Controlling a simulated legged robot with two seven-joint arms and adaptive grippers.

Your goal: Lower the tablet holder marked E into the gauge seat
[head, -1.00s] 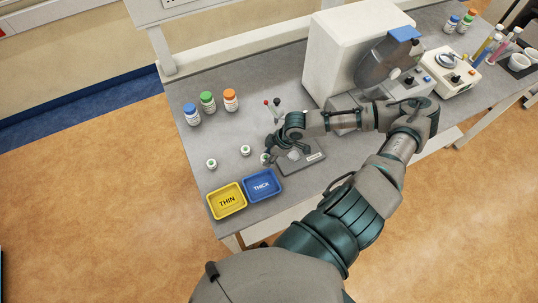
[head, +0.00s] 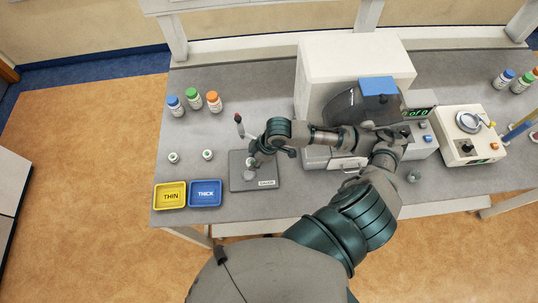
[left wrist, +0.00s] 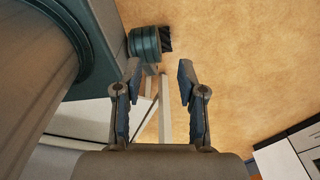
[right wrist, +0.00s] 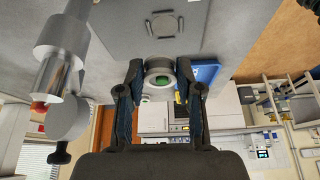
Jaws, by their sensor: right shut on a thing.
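My right gripper (head: 252,163) is shut on a small round white holder with a green centre (right wrist: 159,78), which sits between its fingertips in the right wrist view. The letter on it cannot be read. The gauge (head: 265,183) is a grey plate with a label at its front edge. Its round seat (head: 250,175) is just in front of the gripper in the head view; the ring (right wrist: 164,25) shows beyond the holder in the right wrist view. The holder looks apart from the seat. My left gripper (left wrist: 156,80) is open and empty, above the floor.
Two similar holders (head: 173,157) (head: 207,155) stand left of the gauge. A yellow THIN tray (head: 170,207) and blue THICK tray (head: 205,205) lie at the front left. Capped bottles (head: 194,99) stand behind. A large white machine (head: 315,85) is right of the gauge.

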